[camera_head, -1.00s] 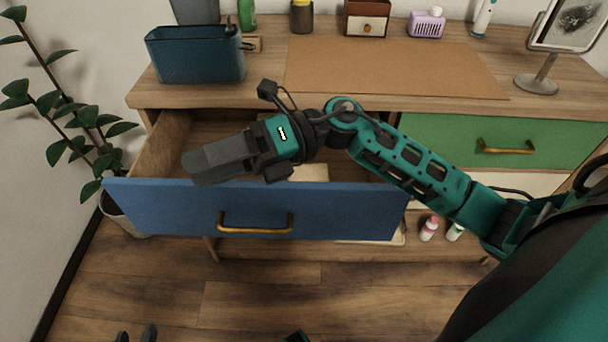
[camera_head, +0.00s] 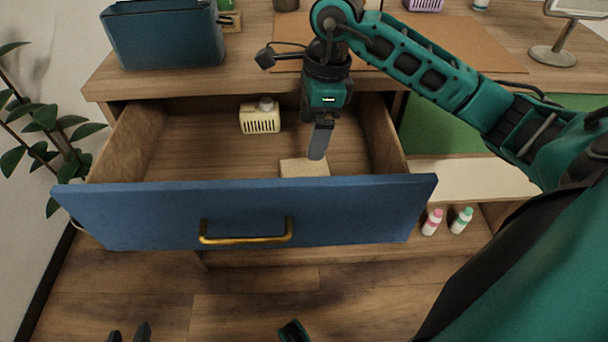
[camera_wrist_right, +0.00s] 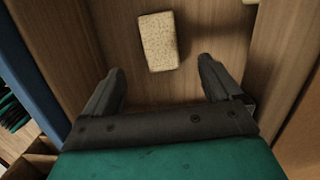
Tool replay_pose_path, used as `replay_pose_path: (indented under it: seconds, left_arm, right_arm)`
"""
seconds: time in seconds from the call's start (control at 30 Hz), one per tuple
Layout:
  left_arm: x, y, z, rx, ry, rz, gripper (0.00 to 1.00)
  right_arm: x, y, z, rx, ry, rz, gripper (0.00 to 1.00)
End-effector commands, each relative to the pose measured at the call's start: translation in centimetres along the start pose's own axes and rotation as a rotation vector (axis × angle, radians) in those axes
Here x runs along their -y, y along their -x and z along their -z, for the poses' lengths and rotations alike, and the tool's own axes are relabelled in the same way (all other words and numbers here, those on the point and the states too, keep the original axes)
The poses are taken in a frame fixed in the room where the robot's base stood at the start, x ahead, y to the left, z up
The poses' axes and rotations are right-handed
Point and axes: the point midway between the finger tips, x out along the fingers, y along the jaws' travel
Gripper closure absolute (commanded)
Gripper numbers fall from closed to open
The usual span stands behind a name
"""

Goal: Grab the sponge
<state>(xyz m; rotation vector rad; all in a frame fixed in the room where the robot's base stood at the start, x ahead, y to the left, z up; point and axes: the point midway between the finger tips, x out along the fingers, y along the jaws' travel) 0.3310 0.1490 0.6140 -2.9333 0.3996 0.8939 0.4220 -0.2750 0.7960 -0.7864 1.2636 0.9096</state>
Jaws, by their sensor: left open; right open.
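The sponge (camera_head: 304,168) is a pale yellowish block lying on the floor of the open drawer, near its blue front. My right gripper (camera_head: 318,152) points down into the drawer just above the sponge's back right part. In the right wrist view the sponge (camera_wrist_right: 158,41) lies ahead of the open fingers (camera_wrist_right: 161,78), roughly centred between them and not gripped. My left gripper (camera_head: 129,334) shows only as two dark fingertips, apart, at the bottom edge, low over the floor and far from the sponge.
The open drawer has a blue front (camera_head: 250,215) with a brass handle (camera_head: 246,238). A cream slotted box (camera_head: 260,118) stands at its back. A dark blue bin (camera_head: 163,35) is on the tabletop. Two small bottles (camera_head: 432,221) stand on the lower shelf. The drawer's left half is clear.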

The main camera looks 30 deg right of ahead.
Motion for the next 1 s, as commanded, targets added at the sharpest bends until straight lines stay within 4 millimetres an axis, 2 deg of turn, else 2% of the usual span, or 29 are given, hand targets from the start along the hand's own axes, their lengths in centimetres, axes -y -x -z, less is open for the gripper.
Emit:
replay_pose_path:
  seconds: [0.03, 0.1, 0.2, 0.47, 0.7, 0.8, 1.0]
  left_arm:
    - [0.0, -0.3, -0.6, 0.004, 0.0, -0.002, 0.57]
    - [-0.1, -0.4, -0.8, 0.01, 0.001, -0.004, 0.57]
    - [-0.2, -0.4, -0.9, 0.014, 0.002, -0.007, 0.57]
    - [-0.5, -0.5, -0.2, -0.003, 0.013, -0.01, 0.57]
    - [-0.8, -1.1, -1.1, 0.007, 0.016, -0.017, 0.57]
    - [-0.8, -1.1, -1.0, 0.008, 0.015, -0.019, 0.57]
    - [-0.9, -1.0, -0.4, -0.002, 0.014, -0.02, 0.57]
  right_arm:
    - [-0.1, -1.4, 0.2, 0.0, -0.001, -0.005, 0.08]
    - [-0.1, -2.6, 0.3, 0.001, 0.0, -0.004, 0.08]
    - [-0.1, -3.7, 0.2, 0.002, 0.0, -0.002, 0.08]
    - [-0.1, -5.2, 0.2, 0.003, 0.0, -0.002, 0.08]
    - [-0.1, -8.7, 0.2, 0.004, -0.001, -0.004, 0.08]
    - [-0.1, -9.3, 0.2, 0.003, 0.001, -0.001, 0.08]
    - [0.0, -9.2, 0.2, 0.003, 0.001, 0.0, 0.09]
